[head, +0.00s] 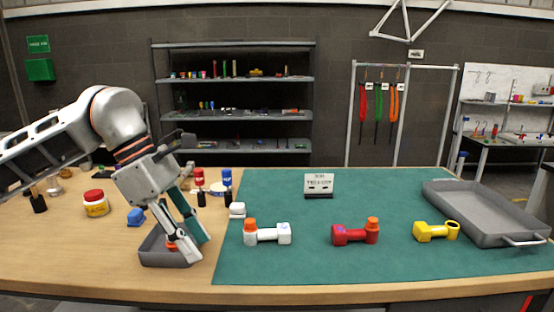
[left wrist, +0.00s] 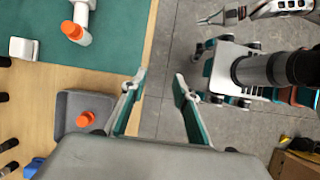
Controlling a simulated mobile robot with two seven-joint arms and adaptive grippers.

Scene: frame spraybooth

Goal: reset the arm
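My left gripper (head: 190,250) hangs low at the front left of the table, in front of a small grey bin (head: 160,262) in the head view. It also shows in the left wrist view (left wrist: 160,80), with its fingers apart and only floor between them. An orange cap (left wrist: 85,119) lies in the bin, left of the fingers in the left wrist view and apart from them. My right gripper (left wrist: 226,16) shows at the top of the left wrist view, side-on, so its opening is unclear.
On the green mat (head: 300,215) stand a white part (head: 270,235) and red part (head: 352,235) with orange tops, and a yellow part (head: 432,232). A large grey tray (head: 470,225) lies right. A red-lidded jar (head: 96,205) and blue object (head: 136,217) stand left.

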